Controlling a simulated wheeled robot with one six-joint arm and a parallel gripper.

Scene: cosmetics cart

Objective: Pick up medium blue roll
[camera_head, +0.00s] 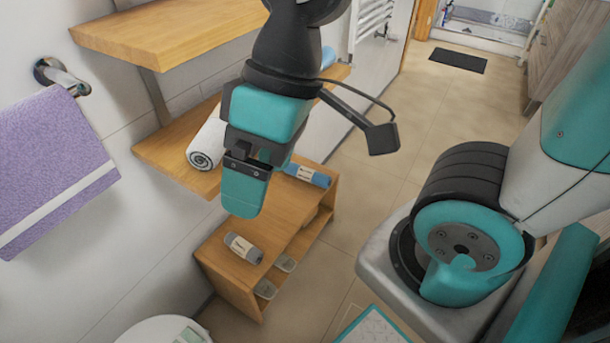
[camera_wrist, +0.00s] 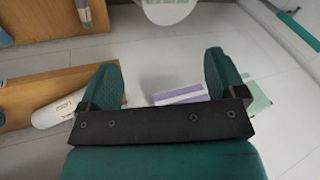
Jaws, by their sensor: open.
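A blue roll with a pale label (camera_head: 308,175) lies on the top of the low wooden cabinet (camera_head: 215,255). It is just right of my gripper in the head view, partly hidden behind it. A blue end at the left edge of the wrist view (camera_wrist: 5,37) looks like the same roll. My gripper (camera_head: 245,195) hangs above the cabinet, pointing down. In the wrist view my gripper (camera_wrist: 164,80) has its teal fingers wide apart, with nothing between them. In the head view one finger hides the other.
A grey roll (camera_head: 243,248) lies at the cabinet's near end. A white roll (camera_head: 205,146) lies on the wooden wall shelf (camera_head: 165,150) left of my gripper. A blue item (camera_head: 328,57) is partly hidden behind my arm. A purple towel (camera_head: 50,165) hangs at left.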

